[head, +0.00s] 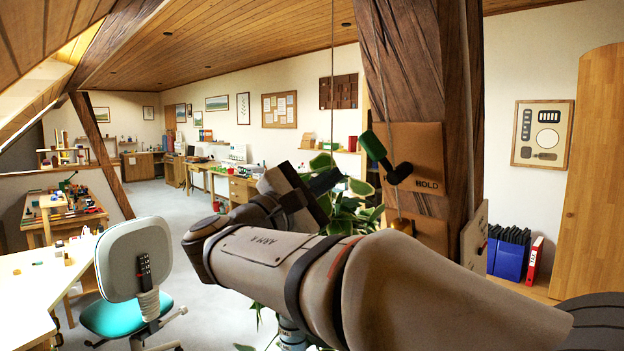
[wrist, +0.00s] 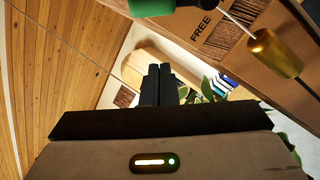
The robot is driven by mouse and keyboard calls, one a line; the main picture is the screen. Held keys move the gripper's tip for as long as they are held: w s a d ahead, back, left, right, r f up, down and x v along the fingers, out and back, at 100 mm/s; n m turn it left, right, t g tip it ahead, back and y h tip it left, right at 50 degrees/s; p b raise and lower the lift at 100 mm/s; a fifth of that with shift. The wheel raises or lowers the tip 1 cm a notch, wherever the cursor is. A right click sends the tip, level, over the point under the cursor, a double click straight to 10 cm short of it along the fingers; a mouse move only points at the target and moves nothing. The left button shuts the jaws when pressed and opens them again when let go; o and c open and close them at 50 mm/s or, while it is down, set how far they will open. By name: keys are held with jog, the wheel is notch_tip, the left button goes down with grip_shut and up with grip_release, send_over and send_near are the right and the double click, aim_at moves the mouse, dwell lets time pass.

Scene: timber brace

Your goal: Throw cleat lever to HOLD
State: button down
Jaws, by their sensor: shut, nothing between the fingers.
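The cleat lever has a green grip (head: 373,146) and a dark arm and pivot, on a wooden plate (head: 420,150) fixed to the timber post. The grip points up and left, away from the word HOLD at the plate's lower right. In the wrist view the green grip (wrist: 150,6) shows at the top edge, near the word FREE. My gripper (head: 328,180) is left of and below the grip, apart from it. Its dark fingers (wrist: 158,82) are shut together and empty. My forearm hides the lower part of the post.
A cord (head: 467,90) runs down the post. A brass cylinder (wrist: 274,52) hangs on a line near the plate in the wrist view. A leafy plant (head: 350,208) stands behind my gripper. An office chair (head: 135,262) and white table (head: 35,285) are at left.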

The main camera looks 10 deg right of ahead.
aim_at(387, 154)
jog(key=d+r+p, duration=0.2)
jog(key=d+r, duration=0.1)
jog(key=d, duration=0.2)
jog(key=shift+r, duration=0.2)
jog(key=shift+s, duration=0.2)
jog(key=shift+r+m+b, duration=0.15)
jog(key=shift+m+b, duration=0.25)
jog(key=shift+b, duration=0.05)
